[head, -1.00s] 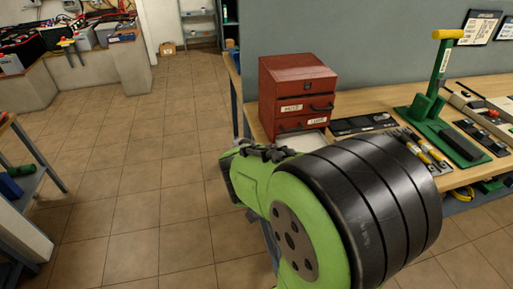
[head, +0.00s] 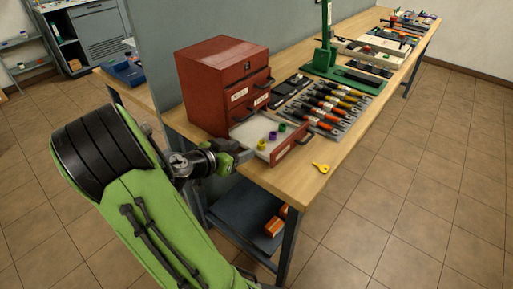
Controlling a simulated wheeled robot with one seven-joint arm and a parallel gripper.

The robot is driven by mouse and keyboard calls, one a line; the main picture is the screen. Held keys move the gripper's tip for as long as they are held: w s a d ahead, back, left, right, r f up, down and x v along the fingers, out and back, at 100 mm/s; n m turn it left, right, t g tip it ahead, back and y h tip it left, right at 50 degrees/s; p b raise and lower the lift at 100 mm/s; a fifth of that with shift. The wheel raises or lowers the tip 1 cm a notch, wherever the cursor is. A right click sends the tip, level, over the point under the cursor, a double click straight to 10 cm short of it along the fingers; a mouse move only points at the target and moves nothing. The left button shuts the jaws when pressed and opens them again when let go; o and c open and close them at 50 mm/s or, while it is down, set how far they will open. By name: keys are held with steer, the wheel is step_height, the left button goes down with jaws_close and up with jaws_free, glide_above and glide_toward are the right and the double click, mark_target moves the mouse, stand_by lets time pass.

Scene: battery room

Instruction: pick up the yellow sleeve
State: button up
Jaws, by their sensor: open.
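The yellow sleeve (head: 261,146) is a small yellow ring-like piece in the open bottom drawer (head: 243,133) of a red cabinet (head: 212,92). A purple sleeve (head: 272,136) and a green sleeve (head: 282,128) stand in a row with it. My gripper (head: 246,155) is at the left front side of this drawer, to the left of the yellow sleeve and apart from it. Its jaws are open and small in the view, with nothing seen between them.
A flat yellow key-like piece (head: 321,168) lies on the workbench (head: 350,139) near its front edge. A rack of several tools (head: 333,105) and a green stand (head: 325,58) are behind the drawer. A grey partition (head: 160,50) rises left of the cabinet. Floor in front is clear.

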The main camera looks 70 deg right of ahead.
mark_target(264, 142)
steer(key=x, duration=0.7)
steer(key=b+x, duration=0.1)
steer(key=x, duration=0.2)
steer(key=shift+w+d+f, duration=0.15)
steer(key=shift+f, duration=0.25)
steer(key=shift+r, duration=0.1)
steer(key=shift+c, duration=0.3)
jaws_close()
